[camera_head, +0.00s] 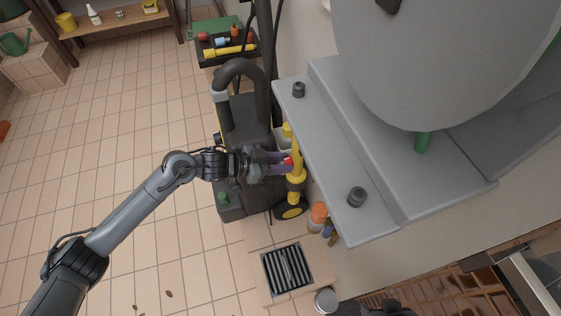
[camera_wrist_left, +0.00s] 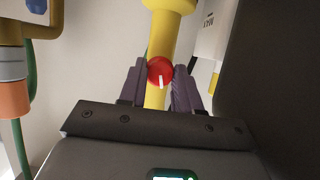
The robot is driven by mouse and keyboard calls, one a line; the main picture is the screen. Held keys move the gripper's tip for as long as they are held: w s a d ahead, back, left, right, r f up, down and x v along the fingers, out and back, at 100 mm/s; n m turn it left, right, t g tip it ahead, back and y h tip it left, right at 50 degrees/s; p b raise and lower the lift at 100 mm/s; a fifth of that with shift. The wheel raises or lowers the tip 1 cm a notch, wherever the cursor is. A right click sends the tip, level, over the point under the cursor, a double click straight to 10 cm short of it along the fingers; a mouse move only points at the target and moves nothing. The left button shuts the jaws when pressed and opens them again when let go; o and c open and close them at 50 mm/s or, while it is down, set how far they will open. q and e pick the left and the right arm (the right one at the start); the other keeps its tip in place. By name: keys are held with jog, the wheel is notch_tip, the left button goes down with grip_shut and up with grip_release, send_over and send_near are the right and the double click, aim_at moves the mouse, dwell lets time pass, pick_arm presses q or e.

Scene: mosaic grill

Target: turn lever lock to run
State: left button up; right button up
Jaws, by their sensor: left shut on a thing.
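The lever lock is a round red knob (camera_wrist_left: 158,68) with a white mark, set on a yellow upright part (camera_wrist_left: 163,30). In the head view the red knob (camera_head: 288,161) shows as a small patch at the tips of my left gripper (camera_head: 284,163). In the left wrist view, the purple-grey fingers of my left gripper (camera_wrist_left: 160,86) stand on both sides of the knob and are shut on it. The white mark sits on the knob's lower part, pointing down in that picture. No lettering for the lock positions is readable.
A dark machine with a looped handle (camera_head: 240,75) stands around my left gripper. A large grey block (camera_head: 340,150) is close on the right. A black floor grate (camera_head: 287,269) and small bottles (camera_head: 318,212) lie below. Open tiled floor is at left.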

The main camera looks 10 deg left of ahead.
pick_arm(q)
jog(key=shift+m+t+p, duration=0.3)
jog(key=shift+m+p, duration=0.2)
jog(key=o, duration=1)
jog(key=shift+o, duration=0.2)
jog(key=p+v, duration=0.4)
jog(key=v, duration=0.7)
